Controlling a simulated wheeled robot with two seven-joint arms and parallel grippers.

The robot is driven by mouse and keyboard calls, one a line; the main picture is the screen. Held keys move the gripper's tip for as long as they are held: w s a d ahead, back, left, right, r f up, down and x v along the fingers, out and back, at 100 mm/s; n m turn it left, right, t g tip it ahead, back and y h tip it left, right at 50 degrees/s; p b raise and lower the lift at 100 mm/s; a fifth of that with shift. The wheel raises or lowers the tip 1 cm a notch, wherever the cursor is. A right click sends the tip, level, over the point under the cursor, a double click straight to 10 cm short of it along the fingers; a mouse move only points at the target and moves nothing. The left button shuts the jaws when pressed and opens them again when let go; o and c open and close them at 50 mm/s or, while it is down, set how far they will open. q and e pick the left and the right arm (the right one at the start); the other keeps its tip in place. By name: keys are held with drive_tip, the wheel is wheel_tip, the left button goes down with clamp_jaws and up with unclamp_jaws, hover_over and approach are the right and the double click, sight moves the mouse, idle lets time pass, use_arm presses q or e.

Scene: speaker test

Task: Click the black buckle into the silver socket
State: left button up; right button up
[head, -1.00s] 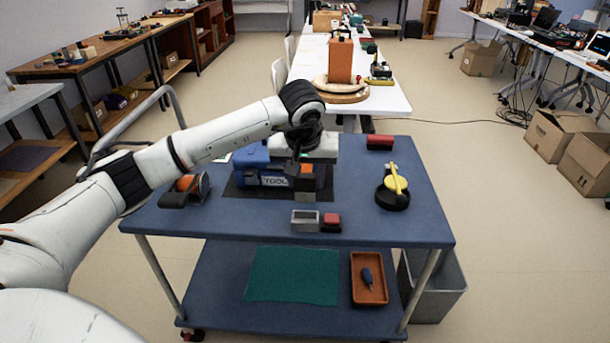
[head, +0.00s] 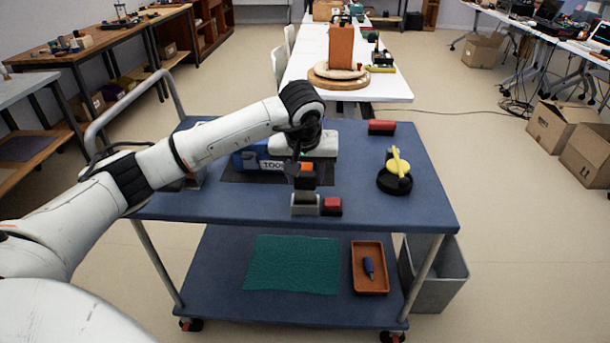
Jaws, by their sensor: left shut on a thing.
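My left gripper (head: 304,168) is shut on the black buckle (head: 305,182) and holds it upright near the front of the blue cart top. The buckle's grey lower end meets the top of the silver socket (head: 305,210). I cannot tell how deep it sits in the opening. The socket stands near the cart's front edge, with a red button on a dark block (head: 332,206) at its right side. The gripper and buckle partly hide the socket's opening. My right gripper is not in view.
A blue tool case (head: 250,160) lies behind my gripper, partly covered by my arm. A yellow-handled black round thing (head: 394,184) stands to the right, and a red block (head: 381,128) at the back right. The cart top (head: 360,175) between is clear.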

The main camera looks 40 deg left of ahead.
use_arm(q)
drive_tip(key=shift+s, duration=0.1)
drive_tip(key=shift+f, duration=0.25)
idle(0.6)
drive_tip(key=shift+f+b, duration=1.05)
drive_tip(key=shift+f, duration=0.45)
idle(0.5)
drive_tip(key=o, duration=1)
drive_tip(key=shift+o, duration=0.2)
drive_tip(key=shift+r, duration=0.1)
drive_tip(key=shift+r+p, duration=3.05)
drive_tip(key=shift+r, duration=0.95)
